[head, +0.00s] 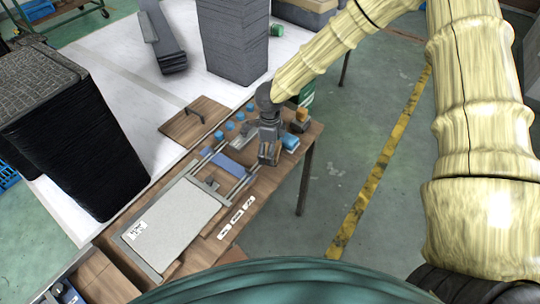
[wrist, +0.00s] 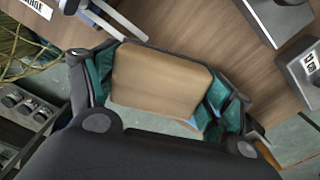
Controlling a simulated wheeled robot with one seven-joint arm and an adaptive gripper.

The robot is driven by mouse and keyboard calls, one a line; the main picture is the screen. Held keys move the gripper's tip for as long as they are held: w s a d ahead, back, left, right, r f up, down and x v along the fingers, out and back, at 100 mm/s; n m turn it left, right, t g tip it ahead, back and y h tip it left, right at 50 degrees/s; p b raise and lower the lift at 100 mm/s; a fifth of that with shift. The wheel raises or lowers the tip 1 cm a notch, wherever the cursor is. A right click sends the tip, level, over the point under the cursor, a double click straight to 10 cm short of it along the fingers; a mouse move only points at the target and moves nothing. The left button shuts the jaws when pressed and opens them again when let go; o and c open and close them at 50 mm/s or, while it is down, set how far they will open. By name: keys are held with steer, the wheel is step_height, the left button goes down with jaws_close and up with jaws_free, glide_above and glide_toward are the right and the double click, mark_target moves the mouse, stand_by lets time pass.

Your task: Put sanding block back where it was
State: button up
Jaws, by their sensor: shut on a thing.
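The tan sanding block (wrist: 162,82) fills the middle of the wrist view. My gripper (wrist: 160,95) is shut on it, with a teal-padded finger at each side. A little blue shows along the block's lower right edge. In the head view my gripper (head: 268,150) is over the far end of the wooden workbench (head: 200,252). The held block cannot be made out clearly there behind the gripper. Whether it touches the bench cannot be told.
A grey panel (head: 172,222) lies on the bench's near part. A blue block (head: 235,160), blue cubes (head: 229,126), an orange-tan block (head: 300,120) and a bright blue piece (head: 290,142) are near my gripper. Open floor lies right.

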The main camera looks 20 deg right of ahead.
steer(key=shift+a+f+p, duration=0.1)
steer(key=shift+f+p, duration=0.35)
steer(key=shift+f, duration=1.4)
steer(key=shift+f, duration=0.15)
steer(key=o, duration=1.1)
step_height(320, 180, up, 12)
steer(key=shift+r+b, duration=0.2)
steer(key=shift+b, duration=0.9)
